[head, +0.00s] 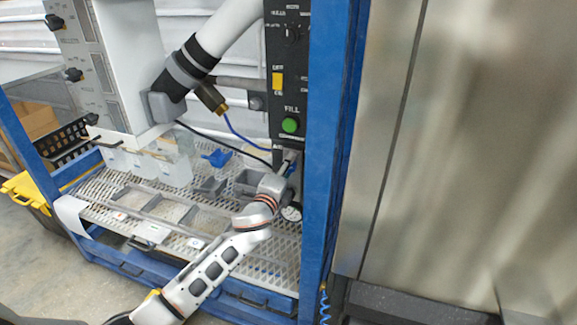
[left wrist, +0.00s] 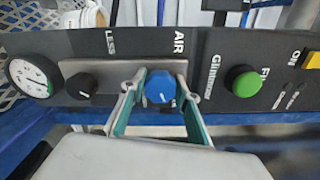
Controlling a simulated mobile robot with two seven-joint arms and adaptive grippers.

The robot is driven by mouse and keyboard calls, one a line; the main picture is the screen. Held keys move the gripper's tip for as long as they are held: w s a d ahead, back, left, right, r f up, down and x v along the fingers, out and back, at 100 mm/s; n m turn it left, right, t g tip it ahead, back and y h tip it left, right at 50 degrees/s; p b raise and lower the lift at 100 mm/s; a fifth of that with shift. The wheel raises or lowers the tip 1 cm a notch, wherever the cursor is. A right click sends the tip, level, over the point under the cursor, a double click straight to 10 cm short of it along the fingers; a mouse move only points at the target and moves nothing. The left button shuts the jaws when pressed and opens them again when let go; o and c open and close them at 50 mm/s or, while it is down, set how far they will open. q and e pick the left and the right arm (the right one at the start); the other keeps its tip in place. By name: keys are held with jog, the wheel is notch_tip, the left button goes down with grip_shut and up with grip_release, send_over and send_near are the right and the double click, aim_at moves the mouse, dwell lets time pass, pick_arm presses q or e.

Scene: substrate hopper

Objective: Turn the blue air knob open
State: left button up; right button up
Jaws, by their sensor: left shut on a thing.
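The blue air knob (left wrist: 160,87) sits on the black panel below the word AIR in the left wrist view, with a small pale mark on its face. My left gripper (left wrist: 157,97) has one finger on each side of the knob and is shut on it. In the head view my left gripper (head: 290,163) reaches the lower end of the black control panel (head: 287,75), where the arm and the panel's edge hide the knob. My right gripper is in neither view.
A green fill button (left wrist: 243,82), a black knob (left wrist: 81,86) and a round gauge (left wrist: 32,77) flank the blue knob. A blue frame post (head: 326,120) stands close to the right of my arm. A perforated tray deck (head: 215,215) lies below.

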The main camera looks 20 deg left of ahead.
pick_arm(q)
jog(key=n, duration=0.3)
jog(key=shift+n+p, duration=0.35)
jog(key=shift+n, duration=0.45)
jog(key=o, duration=1.1)
jog(key=s, duration=1.2)
jog(key=shift+a, duration=0.2)
